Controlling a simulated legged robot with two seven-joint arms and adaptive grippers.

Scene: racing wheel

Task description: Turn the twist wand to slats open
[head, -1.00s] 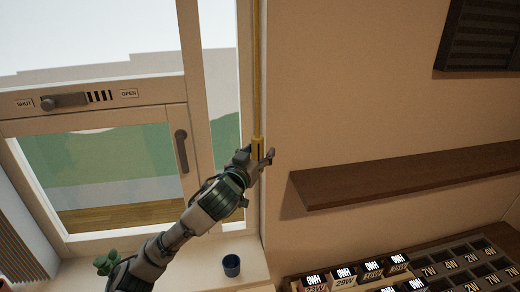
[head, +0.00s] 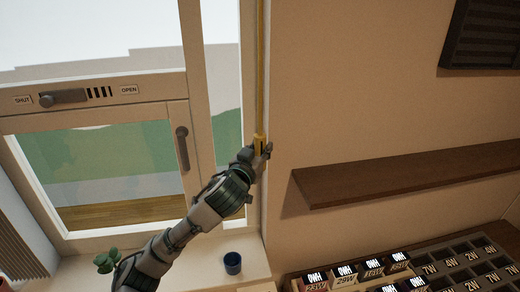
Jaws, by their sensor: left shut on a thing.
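The twist wand (head: 261,80) is a thin yellow rod that hangs down along the right side of the window frame. It ends in a thicker yellow handle (head: 259,139). My left gripper (head: 261,147) is shut on this handle, and its fingers hide the lower part of it. The slats that the wand turns are not in view here. My right gripper is not in view.
A window vent slider (head: 62,97) sits between SHUT and OPEN labels, and a window handle (head: 182,149) is below it. A brown shelf (head: 400,174) and a compartment rack (head: 450,270) are at right.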

